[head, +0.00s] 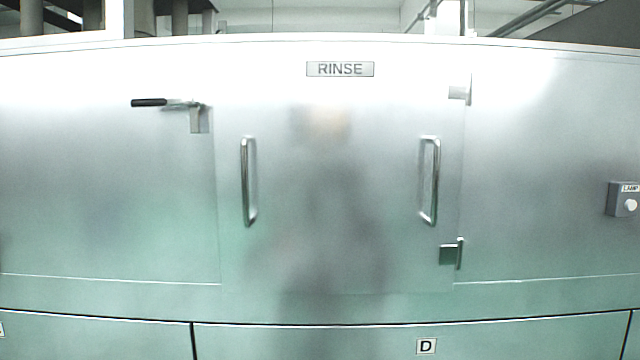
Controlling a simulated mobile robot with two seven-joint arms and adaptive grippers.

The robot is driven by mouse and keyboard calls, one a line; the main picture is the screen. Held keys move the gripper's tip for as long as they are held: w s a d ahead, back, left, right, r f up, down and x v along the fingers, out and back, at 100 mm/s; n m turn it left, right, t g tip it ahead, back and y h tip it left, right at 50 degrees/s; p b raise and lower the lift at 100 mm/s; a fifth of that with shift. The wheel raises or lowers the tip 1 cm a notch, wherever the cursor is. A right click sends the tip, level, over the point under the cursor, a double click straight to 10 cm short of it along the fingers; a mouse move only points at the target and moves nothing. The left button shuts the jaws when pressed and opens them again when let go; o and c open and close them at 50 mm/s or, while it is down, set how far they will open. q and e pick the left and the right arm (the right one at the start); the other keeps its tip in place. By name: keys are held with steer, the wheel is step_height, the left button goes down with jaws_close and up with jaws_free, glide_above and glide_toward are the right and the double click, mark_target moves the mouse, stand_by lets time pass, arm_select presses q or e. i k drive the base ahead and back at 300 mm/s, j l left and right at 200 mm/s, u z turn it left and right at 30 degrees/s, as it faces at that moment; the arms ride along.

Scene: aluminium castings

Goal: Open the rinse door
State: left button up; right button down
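The rinse door (335,190) is a brushed metal panel in the middle of the head view, and it looks closed, flush with the wall around it. A RINSE label (340,69) is above it. It has two upright bar handles, a left one (246,182) and a right one (434,182). A latch lever with a black grip (150,102) lies level at the door's upper left edge. An upper hinge (460,92) and a lower hinge (452,254) are on its right edge. Neither of my grippers is in view.
A grey lamp box (622,199) with a white round knob juts out at the far right. Below the door run flat lower panels, one with a D label (426,346). Nothing visible stands in front of the door. Pipes and columns show above the top edge.

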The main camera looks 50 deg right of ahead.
mark_target(339, 165)
steer(key=k+z, duration=0.1)
steer(key=z, duration=1.55)
